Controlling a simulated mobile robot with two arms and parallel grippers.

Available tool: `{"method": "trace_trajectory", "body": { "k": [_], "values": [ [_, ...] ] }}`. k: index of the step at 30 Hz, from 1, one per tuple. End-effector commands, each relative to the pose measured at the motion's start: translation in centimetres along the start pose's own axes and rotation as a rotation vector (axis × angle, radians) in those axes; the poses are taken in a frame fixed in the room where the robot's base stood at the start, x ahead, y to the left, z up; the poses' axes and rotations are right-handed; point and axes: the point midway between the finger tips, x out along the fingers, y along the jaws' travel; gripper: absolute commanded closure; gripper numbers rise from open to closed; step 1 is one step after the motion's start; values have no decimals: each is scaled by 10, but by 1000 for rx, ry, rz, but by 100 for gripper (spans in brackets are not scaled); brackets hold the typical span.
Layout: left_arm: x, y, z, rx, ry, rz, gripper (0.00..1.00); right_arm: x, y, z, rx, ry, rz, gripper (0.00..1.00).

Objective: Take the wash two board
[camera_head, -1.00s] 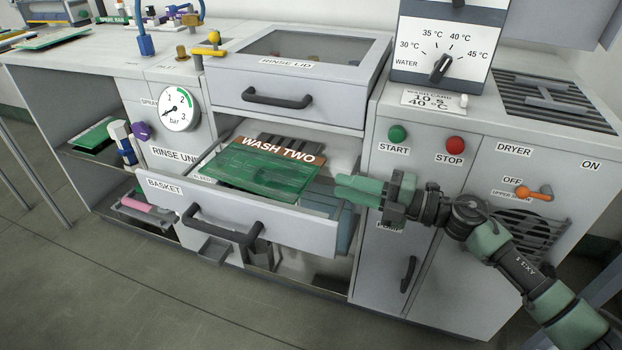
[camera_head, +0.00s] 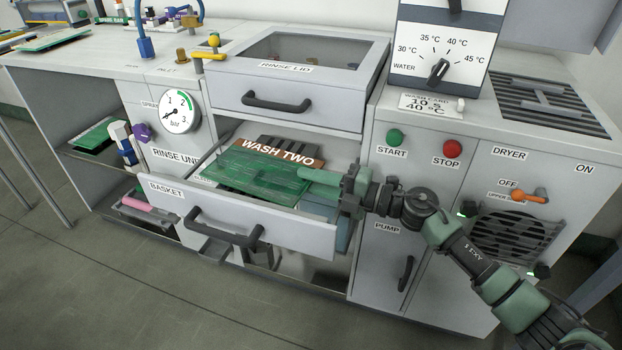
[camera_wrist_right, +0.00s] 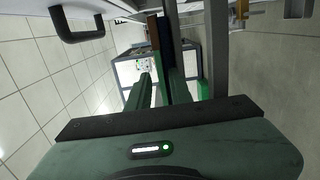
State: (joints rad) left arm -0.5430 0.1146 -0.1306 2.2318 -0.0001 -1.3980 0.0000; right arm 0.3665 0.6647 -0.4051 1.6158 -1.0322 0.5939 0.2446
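The green wash two board (camera_head: 258,178) lies flat over the open basket drawer (camera_head: 250,228), with a brown strip reading "WASH TWO" along its far edge. My right gripper (camera_head: 308,176) is at the board's right edge. One green finger shows over the edge in the head view; the other is hidden. In the right wrist view, the two fingers (camera_wrist_right: 158,92) stand apart, and the board (camera_wrist_right: 155,32) is seen nearly edge-on ahead of and between them. No firm grip shows. My left gripper is out of view.
The rinse lid drawer (camera_head: 290,95) sits closed above the basket. The basket handle (camera_head: 222,228) sticks out in front. START (camera_head: 394,138) and STOP (camera_head: 452,148) buttons and the dryer's orange switch (camera_head: 530,196) are on the right. Another green board (camera_head: 92,135) lies on the left shelf.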

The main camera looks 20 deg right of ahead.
Motion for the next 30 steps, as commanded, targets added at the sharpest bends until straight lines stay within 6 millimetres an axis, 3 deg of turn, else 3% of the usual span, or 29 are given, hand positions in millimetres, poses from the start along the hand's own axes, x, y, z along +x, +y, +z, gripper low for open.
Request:
{"method": "trace_trajectory", "body": {
  "k": [4,9,30],
  "values": [
    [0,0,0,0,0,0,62,0,0,0,0,0,0,79],
    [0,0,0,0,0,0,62,0,0,0,0,0,0,100],
    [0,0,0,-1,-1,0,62,0,1,0,0,0,2,100]
  ]
}}
